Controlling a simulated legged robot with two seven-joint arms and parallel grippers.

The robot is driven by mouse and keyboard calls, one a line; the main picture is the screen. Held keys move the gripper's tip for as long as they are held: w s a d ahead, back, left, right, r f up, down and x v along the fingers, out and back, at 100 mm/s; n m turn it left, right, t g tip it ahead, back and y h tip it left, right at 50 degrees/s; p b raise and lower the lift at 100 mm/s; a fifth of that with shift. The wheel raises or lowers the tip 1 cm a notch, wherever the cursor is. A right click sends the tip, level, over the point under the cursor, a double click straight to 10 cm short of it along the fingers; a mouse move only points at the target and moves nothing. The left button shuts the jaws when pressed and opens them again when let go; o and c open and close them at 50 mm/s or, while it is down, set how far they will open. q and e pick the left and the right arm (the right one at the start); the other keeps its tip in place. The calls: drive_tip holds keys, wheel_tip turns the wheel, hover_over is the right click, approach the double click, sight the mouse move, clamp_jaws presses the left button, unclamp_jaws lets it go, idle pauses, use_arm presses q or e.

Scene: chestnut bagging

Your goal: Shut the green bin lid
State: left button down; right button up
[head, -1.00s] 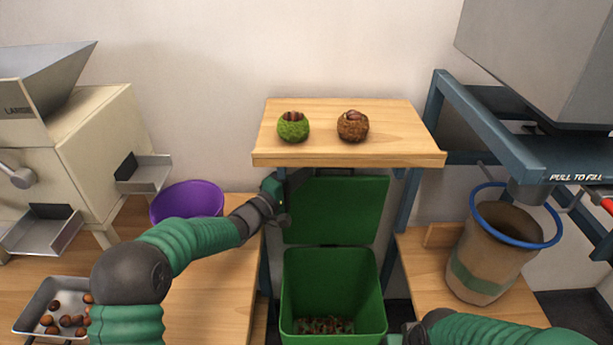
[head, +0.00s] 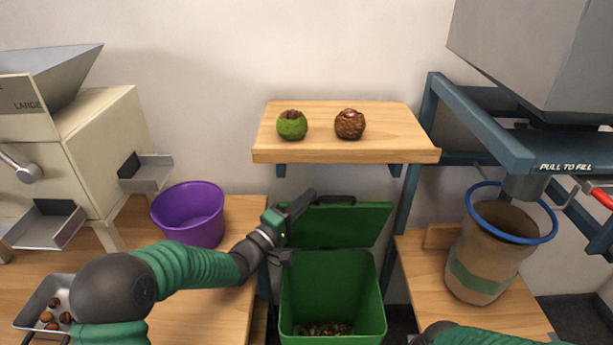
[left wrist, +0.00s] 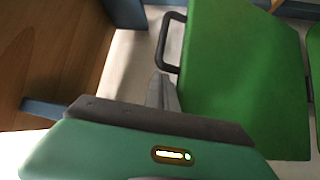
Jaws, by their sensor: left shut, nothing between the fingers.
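The green bin (head: 332,285) stands between the two tables, with brown husk-like bits at its bottom. My left gripper (head: 305,203) is shut and empty at the lid's upper left, close to the handle. In the left wrist view the lid (left wrist: 245,75) fills the right side, with the handle (left wrist: 163,45) just beyond the shut fingertips (left wrist: 162,85). I cannot tell whether the fingers touch the lid. My right gripper is out of view; only its arm shows.
A wooden shelf (head: 345,153) with a green ball and a brown ball hangs above the lid. A purple bucket (head: 188,212) stands on the left table, and a blue-rimmed sack (head: 490,260) on the right one. A blue frame post (head: 400,215) rises right of the bin.

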use_arm(q)
drive_tip(key=shift+f, duration=0.15)
drive_tip(key=shift+w+f, duration=0.25)
drive_tip(key=shift+s+r, duration=0.1)
drive_tip(key=shift+r, duration=0.35)
drive_tip(key=r+p, duration=0.2)
drive_tip(key=r, duration=0.1)
drive_tip(key=shift+w+r+p, duration=0.2)
drive_tip(key=shift+r+p, duration=0.05)
drive_tip(key=shift+p, duration=0.05)
drive_tip(key=s+p, duration=0.2)
drive_tip(key=s, duration=1.4)
drive_tip(key=shift+r+p, duration=0.25)
drive_tip(key=shift+p, duration=0.15)
drive_tip(key=shift+s+f, duration=0.1)
drive_tip(key=shift+s, duration=0.05)
